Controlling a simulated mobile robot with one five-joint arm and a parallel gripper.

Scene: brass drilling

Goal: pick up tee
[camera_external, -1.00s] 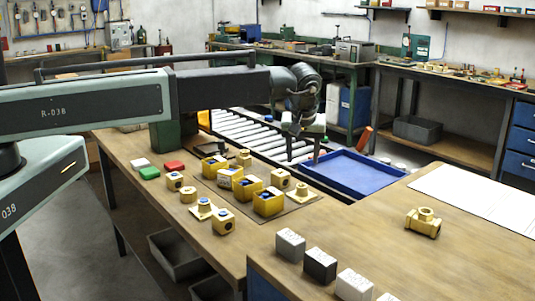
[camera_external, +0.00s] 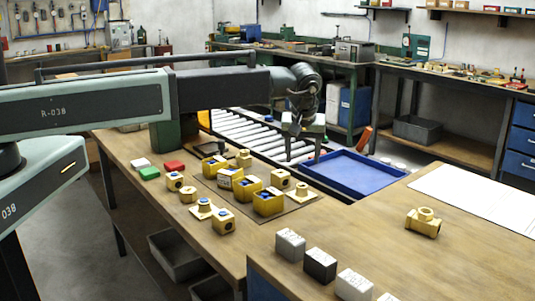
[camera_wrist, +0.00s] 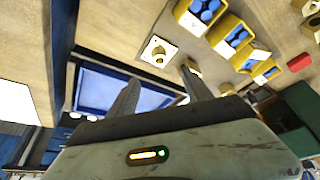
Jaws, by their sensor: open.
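The brass tee (camera_external: 423,222) lies on the right-hand wooden bench in the external view, near the white sheet. I cannot make it out in the wrist view. My gripper (camera_external: 303,157) hangs above the gap between the benches, over the roller conveyor and left of the blue tray. It is well to the left of the tee and farther back. Its two fingers are apart with nothing between them. They also show in the wrist view (camera_wrist: 160,76).
Yellow bins (camera_external: 268,202) and several loose brass fittings cover the left bench. Grey, black and white blocks (camera_external: 320,265) line the right bench's front edge. The blue tray (camera_external: 352,174) lies behind the benches. The wood around the tee is clear; a white sheet (camera_external: 480,198) lies behind it.

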